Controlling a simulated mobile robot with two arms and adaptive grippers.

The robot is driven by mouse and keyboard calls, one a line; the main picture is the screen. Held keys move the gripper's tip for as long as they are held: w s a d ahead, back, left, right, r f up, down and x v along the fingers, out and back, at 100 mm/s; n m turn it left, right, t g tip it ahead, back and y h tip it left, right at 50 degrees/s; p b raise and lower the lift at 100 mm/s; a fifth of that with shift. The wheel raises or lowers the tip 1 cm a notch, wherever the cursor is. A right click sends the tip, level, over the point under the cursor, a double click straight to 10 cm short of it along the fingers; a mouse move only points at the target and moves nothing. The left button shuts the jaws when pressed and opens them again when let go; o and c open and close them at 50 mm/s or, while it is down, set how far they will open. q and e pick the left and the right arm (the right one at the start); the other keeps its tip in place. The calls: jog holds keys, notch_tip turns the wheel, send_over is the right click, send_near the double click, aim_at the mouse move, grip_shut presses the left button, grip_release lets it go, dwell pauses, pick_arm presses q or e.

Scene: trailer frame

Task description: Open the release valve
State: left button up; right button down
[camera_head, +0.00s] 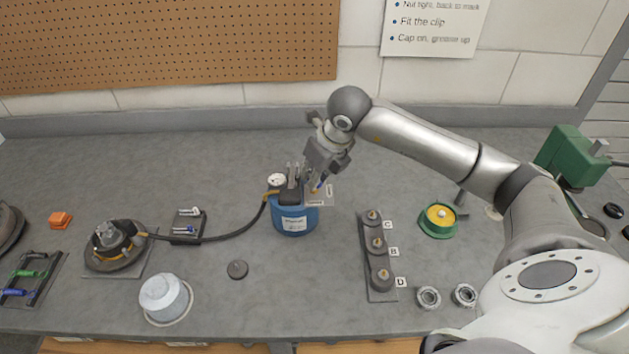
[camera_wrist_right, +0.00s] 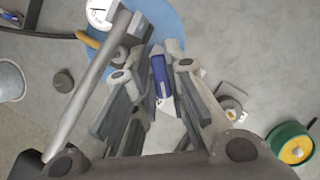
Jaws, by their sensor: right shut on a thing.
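A blue tank (camera_head: 294,222) stands on the grey bench, with a round white gauge (camera_head: 277,181) and a dark top. A small blue handle (camera_head: 319,184), which looks like the release valve's lever, shows at the tank's right side by my right gripper (camera_head: 314,180). In the right wrist view the blue handle (camera_wrist_right: 160,75) lies between the fingers of my right gripper (camera_wrist_right: 160,58), which is shut on it. The wrist view also shows the gauge (camera_wrist_right: 99,12) and the tank's blue top (camera_wrist_right: 171,22). The valve's base is hidden by the fingers. My left gripper is not in view.
A black hose (camera_head: 230,237) runs left from the tank to a round hub assembly (camera_head: 115,247). A grey rack (camera_head: 379,262) marked C, B, D and a green-rimmed yellow tin (camera_head: 439,219) stand to the right. A grey cap (camera_head: 237,269) lies in front. The bench behind the tank is clear.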

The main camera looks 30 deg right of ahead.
jog(key=m+h+b, duration=0.1)
jog(key=m+b, duration=0.1)
jog(key=m, duration=0.1)
jog(key=shift+w+m, duration=0.1)
jog(key=shift+m, duration=0.3)
jog(key=shift+r+m+g+h+b, duration=0.15)
jog(key=shift+m+h+b, duration=0.35)
jog(key=shift+m, duration=0.45)
jog(key=shift+f+m+g+h+b, duration=0.15)
jog(key=shift+m+h+b, duration=0.35)
jog(key=shift+m, duration=0.45)
jog(key=shift+r, duration=0.1)
jog(key=c, duration=1.5)
grip_release()
jog(key=shift+o, duration=0.2)
jog(key=v, duration=1.2)
